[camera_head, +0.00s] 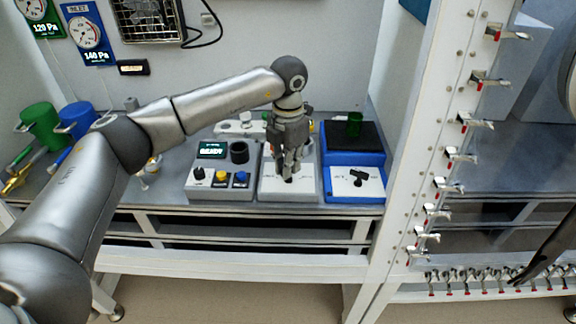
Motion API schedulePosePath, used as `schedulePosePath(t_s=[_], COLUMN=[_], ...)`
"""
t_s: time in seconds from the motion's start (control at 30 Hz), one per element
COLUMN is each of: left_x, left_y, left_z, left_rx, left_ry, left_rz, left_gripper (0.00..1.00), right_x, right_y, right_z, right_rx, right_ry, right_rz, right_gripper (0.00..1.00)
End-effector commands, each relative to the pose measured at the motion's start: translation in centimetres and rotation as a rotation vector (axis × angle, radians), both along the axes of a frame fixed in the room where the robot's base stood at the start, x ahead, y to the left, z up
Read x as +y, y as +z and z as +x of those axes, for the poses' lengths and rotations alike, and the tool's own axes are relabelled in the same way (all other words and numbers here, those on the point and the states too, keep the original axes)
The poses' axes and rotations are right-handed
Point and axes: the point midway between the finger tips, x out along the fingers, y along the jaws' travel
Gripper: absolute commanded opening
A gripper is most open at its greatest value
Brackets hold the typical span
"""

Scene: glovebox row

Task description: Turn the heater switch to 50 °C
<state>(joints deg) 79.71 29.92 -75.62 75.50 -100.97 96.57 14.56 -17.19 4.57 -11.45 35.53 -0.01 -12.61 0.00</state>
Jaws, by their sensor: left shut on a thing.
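My left gripper (288,176) points down over the middle white unit (270,190) on the bench. It is shut on a small dark part of that unit, which looks like a knob and is mostly hidden by the fingers. To its right stands a blue unit (342,197) with a black top plate and a white front panel, which carries a black lever-like switch (358,177). No temperature marks can be read on either unit, so I cannot tell which is the heater switch or its setting.
Left of the gripper stands a grey unit (220,192) with a display, a black socket and several knobs. Green (41,126) and blue (76,119) mugs stand far left. A white post (405,170) with several clamps rises at right.

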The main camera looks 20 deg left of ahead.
Motion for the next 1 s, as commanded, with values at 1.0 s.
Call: schedulePosePath(t_s=[1.0], left_x=[0.1], left_y=[0.1], left_z=[0.1], left_rx=[-0.003], left_ry=[-0.532], left_rz=[0.0], left_gripper=[0.0], right_x=[0.0], right_y=[-3.1], right_z=[0.0], right_rx=[0.0], right_ry=[0.0], right_rz=[0.0], right_gripper=[0.32])
